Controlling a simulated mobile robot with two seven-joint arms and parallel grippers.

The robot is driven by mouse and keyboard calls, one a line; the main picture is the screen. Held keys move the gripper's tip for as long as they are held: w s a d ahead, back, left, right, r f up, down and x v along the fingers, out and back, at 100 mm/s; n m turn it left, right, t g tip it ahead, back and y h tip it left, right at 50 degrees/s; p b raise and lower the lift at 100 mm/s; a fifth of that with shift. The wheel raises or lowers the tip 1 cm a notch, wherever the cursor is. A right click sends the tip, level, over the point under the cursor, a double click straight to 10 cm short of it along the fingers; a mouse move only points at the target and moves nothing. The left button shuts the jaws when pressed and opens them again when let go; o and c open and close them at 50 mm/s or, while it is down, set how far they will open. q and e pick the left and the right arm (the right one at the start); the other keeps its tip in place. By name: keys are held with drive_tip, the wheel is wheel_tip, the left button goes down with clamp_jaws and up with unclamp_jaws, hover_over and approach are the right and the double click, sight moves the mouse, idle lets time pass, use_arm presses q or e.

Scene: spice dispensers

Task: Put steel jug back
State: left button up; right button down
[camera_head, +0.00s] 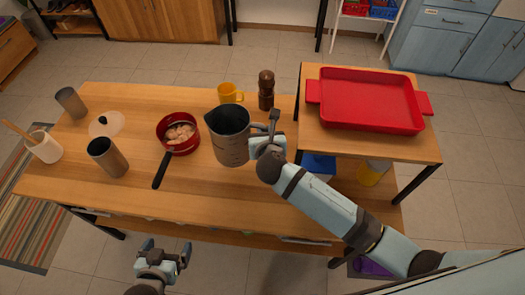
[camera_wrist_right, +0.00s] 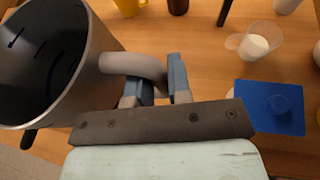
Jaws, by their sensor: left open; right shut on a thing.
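The steel jug (camera_head: 228,148) is a grey metal pitcher with a pouring lip, upright over the middle of the wooden table, right of the red pot. My right gripper (camera_head: 272,135) is shut on the jug's handle at its right side. In the right wrist view the gripper (camera_wrist_right: 160,78) closes around the grey handle, and the jug (camera_wrist_right: 88,72) fills the left with its dark inside showing. I cannot tell whether its base touches the table. My left gripper (camera_head: 165,258) is open and empty in front of the table's front edge.
A red saucepan (camera_head: 178,134) with pale food, a yellow mug (camera_head: 230,93) and a brown pepper mill (camera_head: 266,90) stand near the jug. Steel cups (camera_head: 108,158) and a white utensil pot (camera_head: 45,147) are left. A red tray (camera_head: 370,99) lies on the raised right shelf.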

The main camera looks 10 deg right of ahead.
wheel_tip(320, 180, down, 10)
drive_tip(key=shift+r, duration=0.25)
drive_tip(key=shift+f+b, duration=0.15)
drive_tip(key=shift+b, duration=0.2)
drive_tip(key=c, duration=1.1)
unclamp_jaws()
drive_tip(key=shift+o, duration=0.2)
drive_tip(key=v, duration=1.2)
drive_tip(key=shift+s, duration=0.1)
